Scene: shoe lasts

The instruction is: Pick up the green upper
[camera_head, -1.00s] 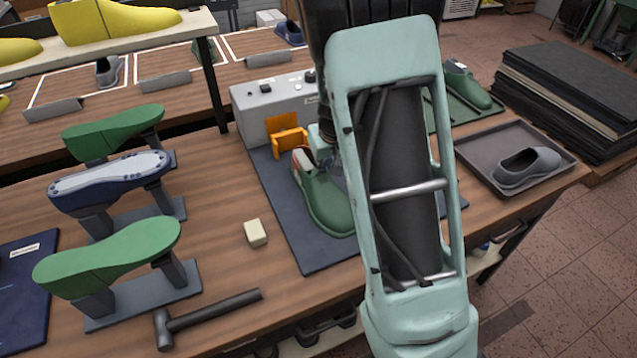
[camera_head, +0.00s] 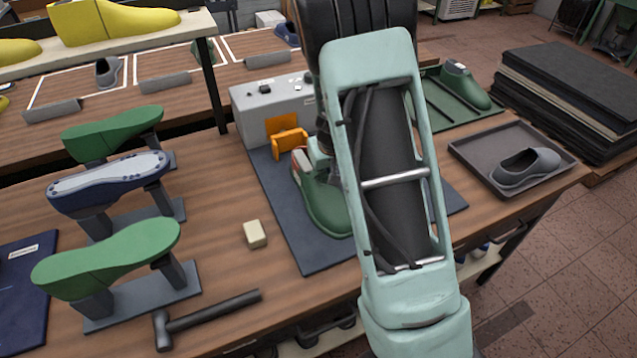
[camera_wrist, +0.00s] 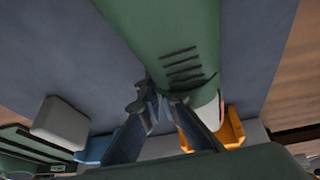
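A green upper (camera_head: 325,208) with a pale, red-edged opening lies on the dark mat in the head view, partly hidden by my arm. It fills the top middle of the wrist view (camera_wrist: 175,35), with dark slits near its pale end. My gripper (camera_wrist: 160,98) has its fingertips close together at the edge of this upper, seeming to touch it. I cannot tell whether the upper's wall is between them. In the head view my forearm covers most of the gripper. Another green shoe (camera_head: 465,88) sits on a green tray at the right.
A grey control box (camera_head: 270,105) with an orange bracket (camera_head: 289,141) stands behind the upper. A pale block (camera_head: 255,234), a hammer (camera_head: 215,312) and shoe forms on stands (camera_head: 110,258) are left. A grey tray (camera_head: 475,160) holds a grey shoe (camera_head: 527,168) at the right.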

